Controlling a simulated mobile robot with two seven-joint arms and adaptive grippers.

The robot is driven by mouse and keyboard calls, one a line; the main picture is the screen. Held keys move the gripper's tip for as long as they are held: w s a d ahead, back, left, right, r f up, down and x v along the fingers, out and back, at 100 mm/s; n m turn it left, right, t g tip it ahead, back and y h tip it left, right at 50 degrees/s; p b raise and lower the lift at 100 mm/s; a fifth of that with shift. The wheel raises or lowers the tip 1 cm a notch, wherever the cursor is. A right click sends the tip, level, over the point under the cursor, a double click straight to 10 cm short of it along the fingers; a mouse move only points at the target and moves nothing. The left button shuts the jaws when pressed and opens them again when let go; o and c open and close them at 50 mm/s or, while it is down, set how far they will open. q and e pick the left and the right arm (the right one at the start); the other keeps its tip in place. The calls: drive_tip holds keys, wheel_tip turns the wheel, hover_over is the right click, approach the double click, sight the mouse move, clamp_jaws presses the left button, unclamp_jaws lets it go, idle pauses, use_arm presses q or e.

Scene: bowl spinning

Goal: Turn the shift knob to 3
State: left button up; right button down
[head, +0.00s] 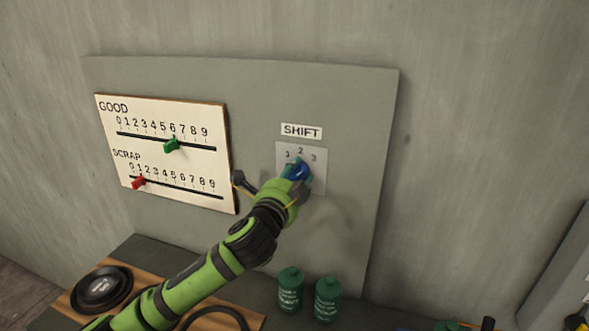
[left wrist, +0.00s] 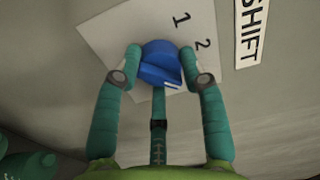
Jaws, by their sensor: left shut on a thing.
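The blue shift knob (head: 300,171) sits on a pale plate (head: 317,182) under the SHIFT label (head: 301,131), with 1, 2 and 3 printed around its top. My left gripper (head: 296,175) is shut on the knob. In the left wrist view, the two teal fingers of the left gripper (left wrist: 162,60) press on either side of the knob (left wrist: 158,60). A white mark shows at the knob's lower right edge there, on the side away from 1. The 1 and 2 show in that view; the 3 is hidden. My right gripper is not in view.
A GOOD and SCRAP slider board (head: 165,150) hangs left of the plate, with a green slider (head: 171,146) and a red slider (head: 139,182). Green canisters (head: 290,290) and a black round object (head: 102,290) stand below. The panel right of the plate is clear.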

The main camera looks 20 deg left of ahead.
use_arm(q)
drive_tip(key=shift+d+r+m+p, duration=0.1)
drive_tip(key=shift+r+m+p, duration=0.25)
drive_tip(key=shift+m, duration=0.25)
drive_tip(key=shift+f, duration=0.15)
drive_tip(key=o, duration=1.1)
drive_tip(key=shift+d, duration=0.1)
drive_tip(key=shift+o, duration=0.2)
drive_tip(key=shift+d+f, duration=0.1)
drive_tip(key=shift+d, duration=0.1)
drive_tip(key=shift+a, duration=0.1)
drive_tip(key=shift+s+a+f, duration=0.1)
drive_tip(key=shift+s, duration=0.15)
drive_tip(key=s, duration=1.1)
drive_tip(key=shift+s, duration=0.25)
